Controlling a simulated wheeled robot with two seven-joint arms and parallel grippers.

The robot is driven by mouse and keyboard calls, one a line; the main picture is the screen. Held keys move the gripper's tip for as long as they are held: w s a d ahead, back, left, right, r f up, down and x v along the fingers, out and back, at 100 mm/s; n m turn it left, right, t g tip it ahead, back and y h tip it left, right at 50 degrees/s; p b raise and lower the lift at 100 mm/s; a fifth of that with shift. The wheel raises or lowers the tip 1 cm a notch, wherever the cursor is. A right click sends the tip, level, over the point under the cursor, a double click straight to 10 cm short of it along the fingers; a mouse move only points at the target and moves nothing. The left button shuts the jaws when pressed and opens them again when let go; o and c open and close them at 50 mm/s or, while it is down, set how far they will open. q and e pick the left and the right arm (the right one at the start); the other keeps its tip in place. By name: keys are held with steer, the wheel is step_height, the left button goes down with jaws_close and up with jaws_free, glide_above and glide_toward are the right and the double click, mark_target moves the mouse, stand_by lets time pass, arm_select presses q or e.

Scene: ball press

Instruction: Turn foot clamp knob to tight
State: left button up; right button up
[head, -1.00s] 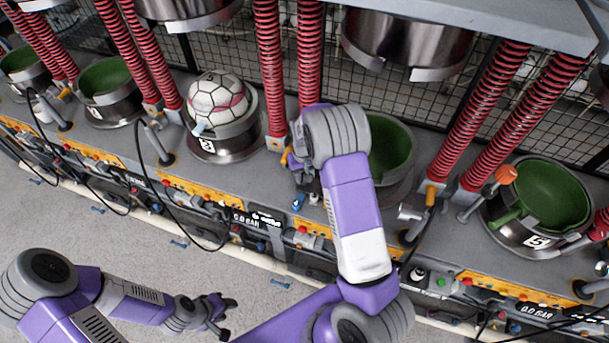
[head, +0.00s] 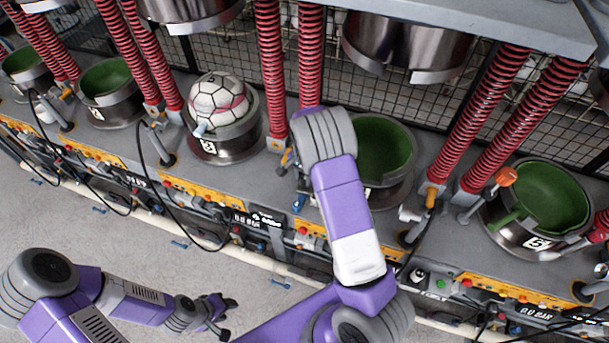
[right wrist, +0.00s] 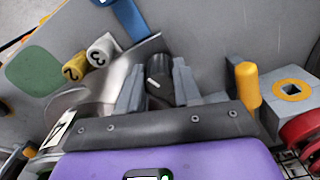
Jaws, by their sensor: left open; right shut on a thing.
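A dark grey knob (right wrist: 158,78) with a white pointer line shows in the right wrist view, on a grey metal surface; I take it as the foot clamp knob. My right gripper (right wrist: 158,88) has a finger on each side of it and is shut on it. In the head view my right wrist and arm cover the knob and most of that gripper, in front of the press with an empty green bowl (head: 382,150). My left gripper (head: 227,319) is open and empty over the floor at the lower left, away from the machines.
A ball (head: 218,98) sits in the press to the left.

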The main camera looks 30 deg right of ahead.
mark_target(304, 176)
steer(key=shift+m+p, duration=0.45)
steer(key=shift+m, duration=1.55)
steer(key=o, duration=1)
steer(key=shift+o, duration=0.2)
steer(key=shift+r, duration=0.1)
step_height(304, 176, up, 7)
steer(key=shift+r, duration=0.2)
